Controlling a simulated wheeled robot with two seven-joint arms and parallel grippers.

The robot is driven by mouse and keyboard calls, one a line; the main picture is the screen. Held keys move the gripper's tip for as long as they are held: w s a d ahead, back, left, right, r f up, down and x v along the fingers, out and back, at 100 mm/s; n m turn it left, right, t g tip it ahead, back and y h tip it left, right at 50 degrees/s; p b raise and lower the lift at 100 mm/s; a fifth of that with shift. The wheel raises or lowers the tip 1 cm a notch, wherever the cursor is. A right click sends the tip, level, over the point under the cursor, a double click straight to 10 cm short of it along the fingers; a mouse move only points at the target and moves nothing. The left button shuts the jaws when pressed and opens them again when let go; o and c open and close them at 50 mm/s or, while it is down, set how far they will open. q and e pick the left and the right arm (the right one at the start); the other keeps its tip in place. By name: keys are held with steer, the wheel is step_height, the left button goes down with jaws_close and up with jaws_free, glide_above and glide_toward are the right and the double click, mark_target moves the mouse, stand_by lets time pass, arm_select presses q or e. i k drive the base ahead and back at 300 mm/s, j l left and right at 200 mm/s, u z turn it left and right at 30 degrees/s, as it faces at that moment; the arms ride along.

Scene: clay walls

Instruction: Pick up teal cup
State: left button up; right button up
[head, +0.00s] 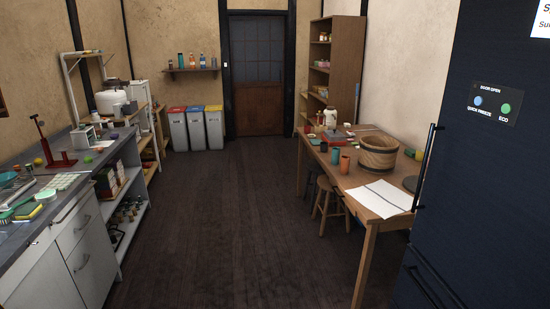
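A small teal cup (335,156) stands on the wooden table (348,182) on the right side of the head view. An orange-brown cup (345,165) stands close to its right, nearer to me. A wooden bucket-like tub (378,154) stands further right of both cups. The teal cup looks upright and free of any gripper. Neither of my grippers shows in the head view.
White paper (384,198) lies on the table's near end; wooden stools (328,200) stand at its left side. A dark fridge (478,180) fills the right. A cluttered counter (65,190) lines the left. The dark floor (220,230) between is clear.

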mark_target(336, 151)
steer(key=i, duration=2.25)
